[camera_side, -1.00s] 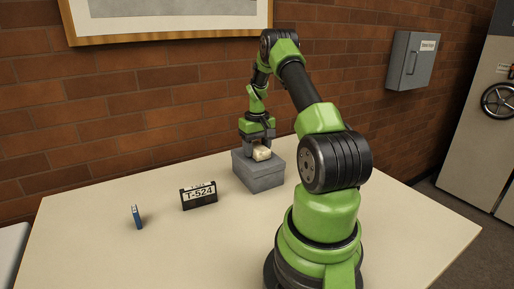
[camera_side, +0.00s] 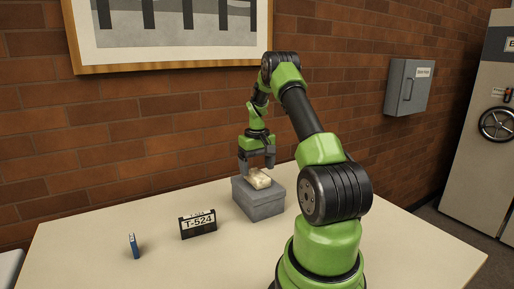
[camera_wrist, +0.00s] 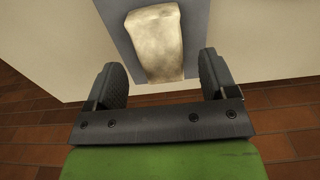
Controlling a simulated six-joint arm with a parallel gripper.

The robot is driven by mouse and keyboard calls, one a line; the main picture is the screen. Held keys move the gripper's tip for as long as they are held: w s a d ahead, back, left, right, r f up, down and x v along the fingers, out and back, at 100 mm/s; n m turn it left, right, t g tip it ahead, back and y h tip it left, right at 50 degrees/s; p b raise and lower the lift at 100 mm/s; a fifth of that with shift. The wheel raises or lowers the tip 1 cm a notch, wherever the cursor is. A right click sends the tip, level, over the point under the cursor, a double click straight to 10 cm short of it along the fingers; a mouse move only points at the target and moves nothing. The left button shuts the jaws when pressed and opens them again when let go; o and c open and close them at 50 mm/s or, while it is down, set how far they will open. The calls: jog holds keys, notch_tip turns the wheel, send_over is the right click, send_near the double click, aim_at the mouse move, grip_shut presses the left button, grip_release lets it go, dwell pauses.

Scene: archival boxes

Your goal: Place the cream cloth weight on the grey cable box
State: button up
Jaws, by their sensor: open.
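The cream cloth weight (camera_side: 260,181) lies on the lid of the grey cable box (camera_side: 262,206). In the wrist view, the weight (camera_wrist: 155,40) sits on the grey lid (camera_wrist: 116,14), within the lid's visible edges. My gripper (camera_side: 257,166) is just above the weight in the side view. In the wrist view, my gripper (camera_wrist: 161,80) is open. Its fingers are to the left and right of the weight's near end, with a gap on each side, and nothing is held.
A brick wall (camera_side: 150,130) rises behind the table. The table's left and front areas are largely clear.

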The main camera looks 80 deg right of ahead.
aim_at(256, 174)
notch_tip(256, 174, up, 9)
jog(key=w+a+r+n+t, duration=0.1)
jog(key=w+a+r, duration=0.15)
jog(key=a, duration=0.35)
jog(key=w+a+r+n+t+h, duration=0.1)
jog(key=a+r, duration=0.3)
jog(key=a, duration=0.2)
jog(key=w+a+r+t, duration=0.1)
jog(key=w+a+r, duration=0.1)
jog(key=a+r, duration=0.3)
jog(key=s+a+n+t+y, duration=0.1)
jog(key=s+a+t, duration=0.1)
jog(key=s+a, duration=0.3)
jog(key=s+a+n+t+y, duration=0.2)
jog(key=s+a, duration=0.3)
jog(key=a, duration=0.9)
jog(key=shift+s+f, duration=0.25)
jog(key=shift+f, duration=0.2)
